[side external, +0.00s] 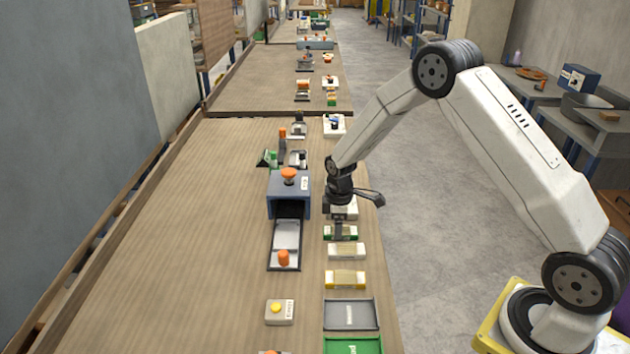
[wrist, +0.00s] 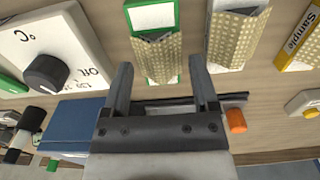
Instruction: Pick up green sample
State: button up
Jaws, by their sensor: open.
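The green sample (wrist: 152,18) shows at the top of the wrist view, a green-edged white strip partly covered by a beige patterned sleeve or holder. It is also on the right side of the table in the side view (side external: 347,237). My gripper (wrist: 161,68) is open and empty, with its two fingers spread and pointing toward the green sample. The lower end of the patterned piece appears between the fingertips. In the side view my gripper (side external: 340,215) is just above the green sample, partly hidden by my wrist. I cannot tell the exact height gap.
A white sample (side external: 347,251) and yellow sample (side external: 345,279) lie nearer the camera in the same row. A blue machine (side external: 285,188) with an orange knob stands to the left, its tray (side external: 286,236) extending forward. A dial box (wrist: 40,45) is close beside my gripper. The table's left side is clear.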

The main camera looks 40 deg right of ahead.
jog(key=shift+f, duration=0.8)
grip_shut()
jog(key=shift+r, duration=0.15)
jog(key=shift+r, duration=0.8)
jog(key=s+a+r, duration=0.1)
jog(key=s+r, duration=1)
jog(key=s, duration=0.3)
jog(key=shift+a, duration=0.3)
